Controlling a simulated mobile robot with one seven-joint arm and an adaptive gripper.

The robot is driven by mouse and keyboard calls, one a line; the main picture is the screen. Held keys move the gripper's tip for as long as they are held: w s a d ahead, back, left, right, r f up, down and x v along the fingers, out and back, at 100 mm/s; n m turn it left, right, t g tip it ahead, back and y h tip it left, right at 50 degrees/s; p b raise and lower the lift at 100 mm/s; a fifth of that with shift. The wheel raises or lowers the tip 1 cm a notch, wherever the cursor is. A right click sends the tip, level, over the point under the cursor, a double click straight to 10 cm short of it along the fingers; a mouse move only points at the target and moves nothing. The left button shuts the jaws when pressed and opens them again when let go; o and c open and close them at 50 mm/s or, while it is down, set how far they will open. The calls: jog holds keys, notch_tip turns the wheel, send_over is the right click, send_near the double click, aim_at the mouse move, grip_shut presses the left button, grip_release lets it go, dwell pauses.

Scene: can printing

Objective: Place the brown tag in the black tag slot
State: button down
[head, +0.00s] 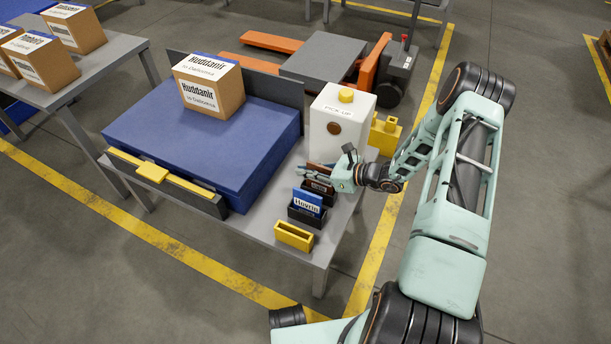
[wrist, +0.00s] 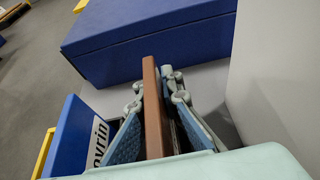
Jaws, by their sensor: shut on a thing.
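The brown tag (wrist: 154,105) stands upright between the fingers of my gripper (wrist: 152,88) in the wrist view, and they are shut on it. In the head view my gripper (head: 306,172) reaches in from the right across the brown tag (head: 317,167), at the table's right side. A black slot (head: 319,196) with a pale label is directly below the tag. I cannot tell whether the tag's lower edge is inside the slot or just above it. My gripper hides part of both.
A blue tag (head: 308,198) stands in a neighbouring black holder (head: 304,217); nearer is an empty yellow holder (head: 293,236). A white box marked PICK-UP (head: 342,118) stands behind my gripper. A large blue box (head: 190,150) fills the table's left, carrying a cardboard box (head: 212,100).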

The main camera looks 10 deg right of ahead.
jog(key=shift+f, duration=0.75)
jog(key=shift+f, duration=0.15)
jog(key=c, duration=2.1)
grip_release()
jog(key=p+v, duration=0.2)
jog(key=v, duration=1)
